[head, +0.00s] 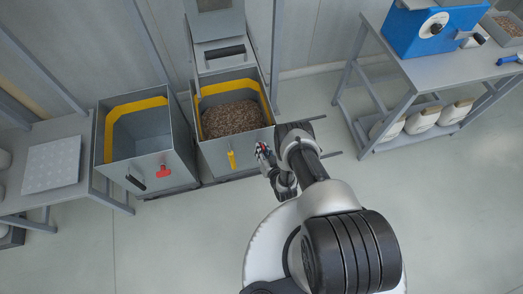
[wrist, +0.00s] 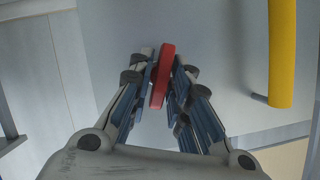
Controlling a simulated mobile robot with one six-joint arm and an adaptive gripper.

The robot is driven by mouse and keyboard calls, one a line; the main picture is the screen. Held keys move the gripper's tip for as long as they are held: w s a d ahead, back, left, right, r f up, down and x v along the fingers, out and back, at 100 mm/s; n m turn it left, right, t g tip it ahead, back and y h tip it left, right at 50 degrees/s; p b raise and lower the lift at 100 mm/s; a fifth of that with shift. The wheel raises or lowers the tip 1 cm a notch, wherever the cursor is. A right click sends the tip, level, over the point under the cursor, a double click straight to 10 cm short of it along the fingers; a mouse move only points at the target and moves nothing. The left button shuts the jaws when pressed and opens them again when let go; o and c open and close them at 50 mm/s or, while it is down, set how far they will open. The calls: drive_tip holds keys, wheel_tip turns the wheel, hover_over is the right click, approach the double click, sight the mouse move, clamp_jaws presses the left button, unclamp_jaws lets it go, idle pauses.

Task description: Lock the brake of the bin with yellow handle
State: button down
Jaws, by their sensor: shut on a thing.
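The bin with the yellow handle (head: 213,158) is grey and stands right of another bin in the head view. Its yellow handle (head: 231,159) is on the front wall and also shows at the right of the wrist view (wrist: 282,55). My gripper (head: 263,152) is at the right part of this bin's front, right of the handle. In the wrist view, its fingers are shut on a red brake lever (wrist: 162,75), which stands near upright in the picture against the grey wall. The gripper hides this lever in the head view.
The left bin (head: 180,158) is empty, with a black handle (head: 136,182) and a red brake lever (head: 163,171). Brown pellets (head: 233,118) lie in the right bin. A table (head: 440,72) with a blue machine (head: 428,28) stands at right. The floor in front is clear.

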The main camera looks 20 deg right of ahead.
drive_tip(key=shift+w, duration=0.1)
drive_tip(key=c, duration=1.7)
unclamp_jaws()
drive_tip(key=v, duration=1.2)
drive_tip(key=shift+d, duration=0.1)
